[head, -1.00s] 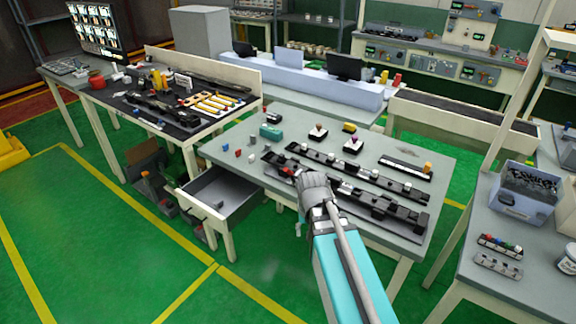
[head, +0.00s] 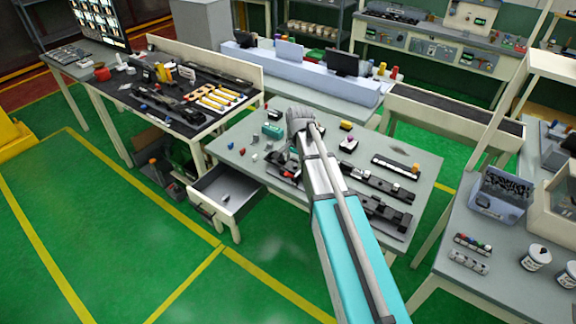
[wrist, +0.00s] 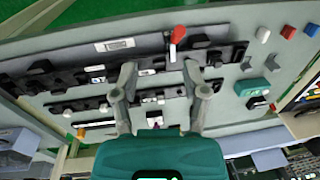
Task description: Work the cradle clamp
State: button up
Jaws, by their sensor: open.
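The cradle clamp's red lever (wrist: 178,36) sticks up from the long black rail fixture (wrist: 110,58) in the wrist view. In the head view the clamp (head: 282,160) is on the near part of the grey table (head: 235,135), just left of my arm. My gripper (wrist: 160,72) is open, with nothing between its two fingers. It hangs above the table, apart from the red lever, which lies beyond the fingertips. In the head view my gripper (head: 300,118) is over the table's far part, and its fingertips are hidden.
A teal block (head: 272,131) and small coloured blocks lie at the table's left. A second black rail (head: 378,182) runs along the table to the right of my arm. An open drawer (head: 226,194) juts from the front left. The green floor in front is clear.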

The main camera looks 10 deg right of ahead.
aim_at(288, 174)
jog(key=w+r+m+p, duration=0.1)
jog(key=w+r, duration=0.1)
jog(key=shift+w+a+r+p, duration=0.1)
jog(key=shift+w+r+p, duration=0.2)
jog(key=shift+w+r, duration=0.05)
jog(key=shift+f, duration=0.15)
jog(key=f+b, duration=0.4)
jog(key=w+f+b, duration=0.1)
jog(key=f+b, duration=0.4)
jog(key=a+f+b, duration=0.1)
jog(key=f+b, duration=0.3)
jog(key=shift+w+f+b, duration=0.15)
jog(key=shift+f+b, duration=0.05)
jog(key=shift+b, duration=0.15)
dwell(0.6)
dwell(0.3)
grip_shut()
